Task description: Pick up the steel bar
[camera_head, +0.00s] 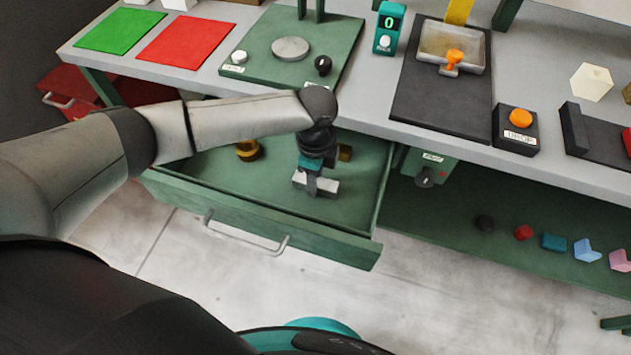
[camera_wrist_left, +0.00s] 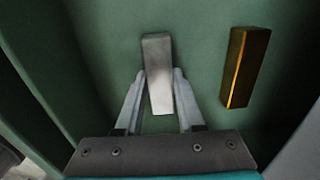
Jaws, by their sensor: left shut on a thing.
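The steel bar (camera_head: 328,186) is a short light-grey block in the open green drawer. It also shows in the left wrist view (camera_wrist_left: 157,62), between the two fingers of my left gripper (camera_wrist_left: 160,85). My left gripper (camera_head: 313,183) points down into the drawer and is shut on the bar. Whether the bar touches the drawer floor I cannot tell. My right gripper is not in view.
The open green drawer (camera_head: 262,231) has walls around the gripper. A brass bar (camera_wrist_left: 238,67) lies right of the steel bar in the wrist view. A round brass piece (camera_head: 247,150) lies at the drawer's left. The grey tabletop (camera_head: 371,112) overhangs the drawer's back.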

